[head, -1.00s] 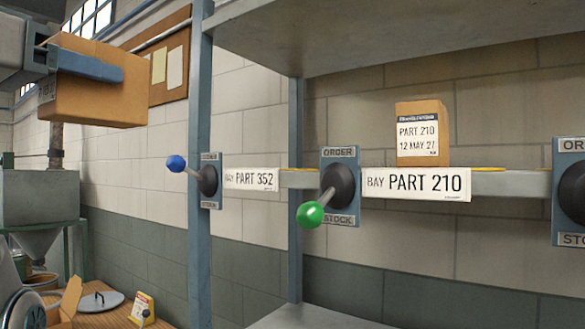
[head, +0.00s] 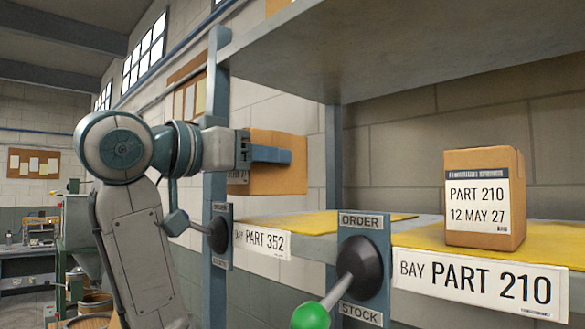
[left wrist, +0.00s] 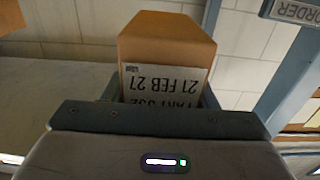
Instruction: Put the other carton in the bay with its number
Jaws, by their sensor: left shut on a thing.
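The held carton (head: 290,178) is brown cardboard. Its label reads upside down as PART 352, 21 FEB 27 in the left wrist view (left wrist: 165,82). My left gripper (head: 270,155) is shut on it and holds it above the bay marked PART 352 (head: 262,240). A gap shows between the carton's underside and that bay's yellow mat (head: 345,222); how deep it is over the shelf is hard to tell. The other carton (head: 484,200), labelled PART 210, stands upright on the yellow mat of the bay marked PART 210 (head: 480,283). My right gripper is out of view.
A blue post (head: 216,110) stands at the shelf's left end, close to my left arm. The upper shelf (head: 400,50) overhangs the bays. A lever with a blue knob (head: 175,222) and one with a green knob (head: 310,315) stick out in front of the shelf.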

